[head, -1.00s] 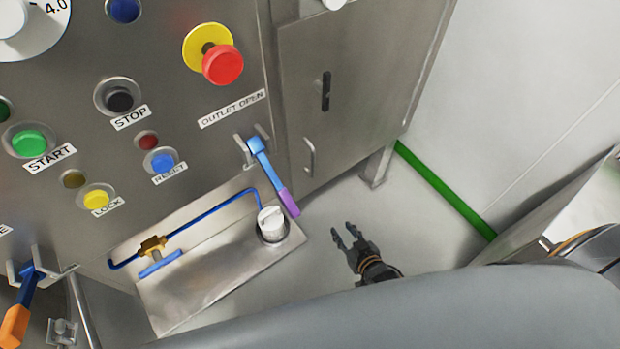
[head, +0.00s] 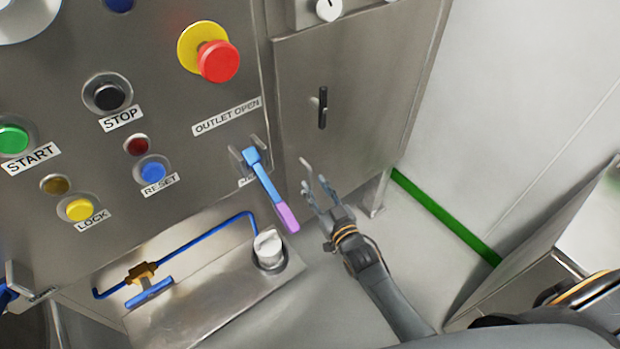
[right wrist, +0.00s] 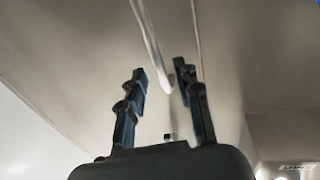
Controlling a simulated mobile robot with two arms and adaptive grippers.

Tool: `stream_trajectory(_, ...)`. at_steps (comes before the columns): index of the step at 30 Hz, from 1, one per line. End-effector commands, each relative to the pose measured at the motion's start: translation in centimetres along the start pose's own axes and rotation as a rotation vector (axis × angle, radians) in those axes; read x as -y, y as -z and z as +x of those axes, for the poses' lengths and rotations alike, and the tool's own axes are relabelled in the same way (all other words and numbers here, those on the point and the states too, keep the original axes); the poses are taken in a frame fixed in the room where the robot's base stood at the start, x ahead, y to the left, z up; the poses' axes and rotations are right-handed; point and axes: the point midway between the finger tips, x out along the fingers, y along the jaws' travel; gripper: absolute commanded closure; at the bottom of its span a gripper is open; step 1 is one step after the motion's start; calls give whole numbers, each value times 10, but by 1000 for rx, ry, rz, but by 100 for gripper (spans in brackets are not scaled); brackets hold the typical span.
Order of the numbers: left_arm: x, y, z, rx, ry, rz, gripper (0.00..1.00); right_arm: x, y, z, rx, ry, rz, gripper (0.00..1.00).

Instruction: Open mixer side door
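The mixer's side door (head: 375,85) is a grey metal panel, closed, with a black latch (head: 322,108) at its middle. A slim metal pull handle (head: 306,166) sits near its lower left edge. My right gripper (head: 319,182) is at that handle, fingers apart, and hides its lower part. In the right wrist view my right gripper (right wrist: 162,72) is open, and the bar of the handle (right wrist: 148,40) runs down between the two fingertips. I cannot tell whether a finger touches it. My left gripper is not in view.
A blue lever with a purple grip (head: 270,190) hangs close left of my right gripper. The control panel holds a red emergency button (head: 217,62).

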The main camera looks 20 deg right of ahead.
Motion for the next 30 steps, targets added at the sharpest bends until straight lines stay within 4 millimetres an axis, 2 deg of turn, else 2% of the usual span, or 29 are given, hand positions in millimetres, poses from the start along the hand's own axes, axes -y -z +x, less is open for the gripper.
stream_trajectory(3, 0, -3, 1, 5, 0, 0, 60, 0, 0, 19, 0, 0, -1, 67)
stream_trajectory(7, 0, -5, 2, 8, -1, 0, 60, 0, -1, 32, 1, 1, -1, 67)
stream_trajectory(18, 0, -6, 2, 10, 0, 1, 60, 0, -1, 37, 2, 1, -1, 67)
stream_trajectory(20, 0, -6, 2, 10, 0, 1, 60, 0, -1, 37, 2, 1, -1, 77)
stream_trajectory(23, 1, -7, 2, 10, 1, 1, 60, 0, -1, 37, 2, 1, -1, 97)
stream_trajectory(24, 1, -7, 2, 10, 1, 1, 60, 0, 0, 37, 2, 1, -1, 100)
stream_trajectory(30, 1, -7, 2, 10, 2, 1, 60, 0, -1, 37, 2, 1, -1, 100)
